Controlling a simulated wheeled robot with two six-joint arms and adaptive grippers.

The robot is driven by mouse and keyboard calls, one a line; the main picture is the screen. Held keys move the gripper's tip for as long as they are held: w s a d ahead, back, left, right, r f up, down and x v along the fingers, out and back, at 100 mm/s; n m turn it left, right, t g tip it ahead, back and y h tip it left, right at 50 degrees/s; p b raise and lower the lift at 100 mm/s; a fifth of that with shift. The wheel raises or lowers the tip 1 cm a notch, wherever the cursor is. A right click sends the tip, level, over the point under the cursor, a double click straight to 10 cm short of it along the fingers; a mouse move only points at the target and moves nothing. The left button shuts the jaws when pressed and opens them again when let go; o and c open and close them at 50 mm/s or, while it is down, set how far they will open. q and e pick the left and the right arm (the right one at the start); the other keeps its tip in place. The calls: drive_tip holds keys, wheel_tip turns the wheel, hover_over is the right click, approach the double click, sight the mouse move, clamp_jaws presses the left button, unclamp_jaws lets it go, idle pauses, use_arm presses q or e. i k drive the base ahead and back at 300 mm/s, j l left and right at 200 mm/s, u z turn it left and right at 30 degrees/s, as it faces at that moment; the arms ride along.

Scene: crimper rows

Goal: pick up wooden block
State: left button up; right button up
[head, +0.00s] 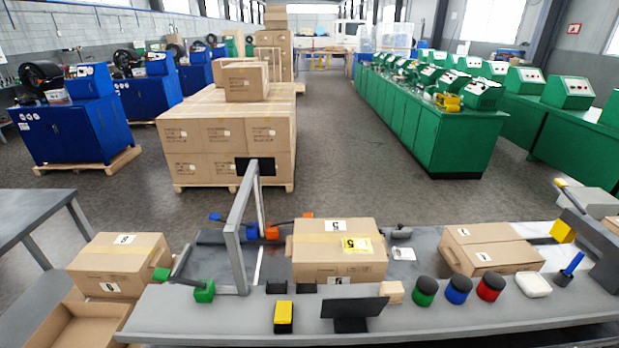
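The wooden block (392,292) is a small pale tan cube. It stands near the front of the grey workbench (425,318), right of the middle. It sits between a black panel (352,309) on its left and a green-and-black round container (424,291) on its right. A large cardboard box (339,252) stands just behind it. Neither of my grippers shows in the head view, so I cannot see whether they are open or shut.
Blue (458,290) and red (491,288) containers and a white dish (533,285) stand farther right. A yellow-and-black item (284,316) is left of the panel. A tall grey frame (236,238) rises at left. Another carton (489,249) lies behind the containers.

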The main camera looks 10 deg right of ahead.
sight(395, 289)
drive_tip(key=z, duration=1.15)
